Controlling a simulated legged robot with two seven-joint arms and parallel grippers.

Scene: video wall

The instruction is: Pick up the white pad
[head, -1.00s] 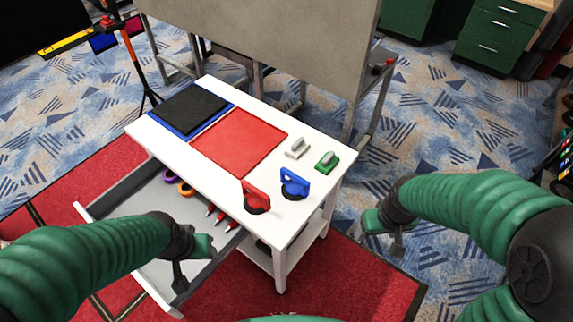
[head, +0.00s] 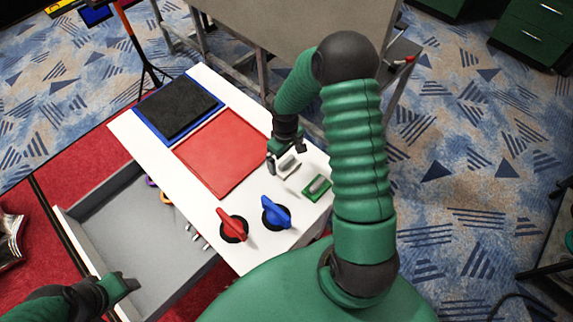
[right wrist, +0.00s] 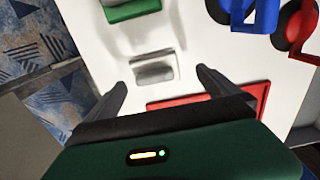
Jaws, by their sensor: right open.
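The white pad (head: 288,166), a small pale block with a grey grip on top, lies on the white table top near its right edge. It also shows in the right wrist view (right wrist: 154,69), just ahead of the gap between my fingers. My right gripper (head: 279,157) is open and empty, right beside the white pad at its upper left in the head view. In the wrist view its two spread fingers (right wrist: 161,80) point toward the pad from either side. My left gripper (head: 128,287) is over the open drawer, away from the pad; its jaw state is unclear.
A green pad (head: 317,187) lies close beside the white one. Blue (head: 275,213) and red (head: 232,225) handled suction cups stand near the front. A red mat (head: 222,155) and a black pad on a blue mat (head: 178,108) lie behind. A grey panel (head: 300,25) stands behind the table.

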